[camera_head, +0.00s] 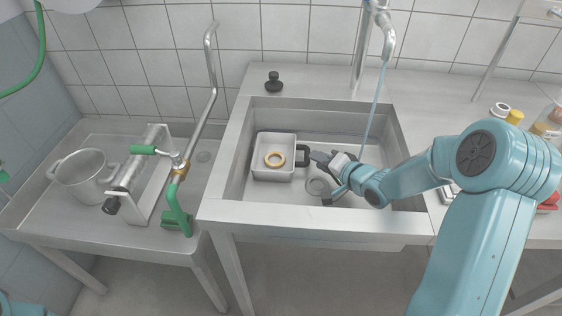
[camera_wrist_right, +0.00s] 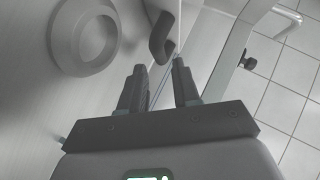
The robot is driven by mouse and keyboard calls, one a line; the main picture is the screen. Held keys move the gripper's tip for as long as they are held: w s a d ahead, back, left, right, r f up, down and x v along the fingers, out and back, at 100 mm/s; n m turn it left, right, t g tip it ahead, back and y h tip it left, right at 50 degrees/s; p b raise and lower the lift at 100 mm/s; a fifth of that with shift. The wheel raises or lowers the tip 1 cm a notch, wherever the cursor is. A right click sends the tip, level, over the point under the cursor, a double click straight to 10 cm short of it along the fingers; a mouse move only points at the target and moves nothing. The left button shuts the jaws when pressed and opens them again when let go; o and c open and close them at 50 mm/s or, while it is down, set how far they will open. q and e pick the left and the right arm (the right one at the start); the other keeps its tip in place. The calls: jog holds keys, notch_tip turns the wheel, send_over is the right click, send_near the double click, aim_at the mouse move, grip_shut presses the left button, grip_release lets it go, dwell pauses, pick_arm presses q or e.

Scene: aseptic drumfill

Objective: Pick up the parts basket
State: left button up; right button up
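My right gripper (camera_head: 316,158) is in the sink just right of the handle. In the right wrist view my right gripper (camera_wrist_right: 160,72) has its two dark fingers apart, with nothing between them that I can make out. The dark curved handle (camera_wrist_right: 161,38) is just beyond the fingertips. My left gripper is not in view.
The steel sink (camera_head: 250,206) surrounds the basket, and water (camera_head: 375,108) runs from the tap (camera_head: 389,43) behind my right arm. A drain ring (camera_head: 318,186) lies below the gripper. Bottles (camera_head: 545,125) stand right.

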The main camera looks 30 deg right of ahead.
jog(key=x, duration=0.5)
jog(key=shift+w+b, duration=0.1)
jog(key=shift+b, duration=0.25)
jog(key=shift+c, duration=0.3)
grip_shut()
jog(key=shift+r, duration=0.1)
